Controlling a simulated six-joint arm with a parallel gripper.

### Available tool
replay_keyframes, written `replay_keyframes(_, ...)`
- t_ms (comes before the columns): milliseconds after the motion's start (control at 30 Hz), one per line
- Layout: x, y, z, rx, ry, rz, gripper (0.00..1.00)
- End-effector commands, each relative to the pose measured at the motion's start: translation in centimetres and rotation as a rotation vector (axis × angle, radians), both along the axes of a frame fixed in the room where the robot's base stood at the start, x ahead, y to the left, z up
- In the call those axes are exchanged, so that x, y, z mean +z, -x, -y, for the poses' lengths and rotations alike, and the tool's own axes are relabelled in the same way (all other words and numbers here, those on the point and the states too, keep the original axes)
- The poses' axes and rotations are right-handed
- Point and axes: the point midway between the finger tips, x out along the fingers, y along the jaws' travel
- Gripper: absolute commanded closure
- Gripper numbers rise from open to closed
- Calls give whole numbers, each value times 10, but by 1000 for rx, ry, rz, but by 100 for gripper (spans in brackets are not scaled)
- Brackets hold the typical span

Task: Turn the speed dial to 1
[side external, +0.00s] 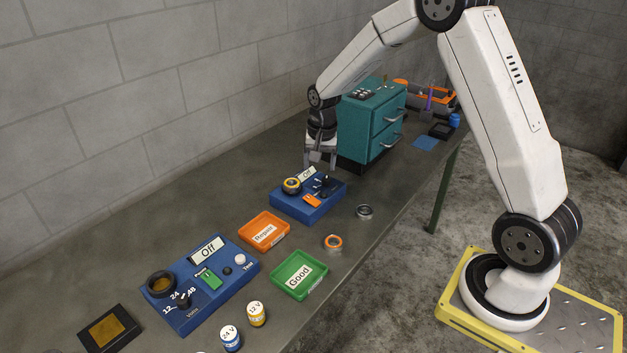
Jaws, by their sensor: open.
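A blue box (289,206) with a small tilted "Off" display (307,174) stands mid-bench. On its top are a yellow-and-black ring (291,185), an orange part (312,201) and a dark knob-like part (327,185). This dark part may be the speed dial; its markings and setting are too small to read. My gripper (320,163) points down just above and behind the box's back edge, near the display. Its fingers are apart, and it appears to hold nothing.
A teal drawer cabinet (372,130) stands close to the right of my gripper. A second blue box (215,302) with an "Off" display and a volts dial is nearer the camera. An orange tray (279,237) and a green tray (319,281) lie between. Loose rings lie along the right edge.

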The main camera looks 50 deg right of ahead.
Motion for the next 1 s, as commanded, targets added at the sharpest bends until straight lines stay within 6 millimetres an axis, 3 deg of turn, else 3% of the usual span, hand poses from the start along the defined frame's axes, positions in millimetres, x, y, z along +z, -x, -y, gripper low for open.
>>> replay_keyframes(200, -21, -28, 48, -249, -22, -37, 25)
replay_keyframes(433, -36, -41, 83, -431, -35, -61, 25)
replay_keyframes(600, -40, -43, 92, -481, -39, -69, 25)
replay_keyframes(1000, -50, -44, 92, -482, -39, -70, 25)
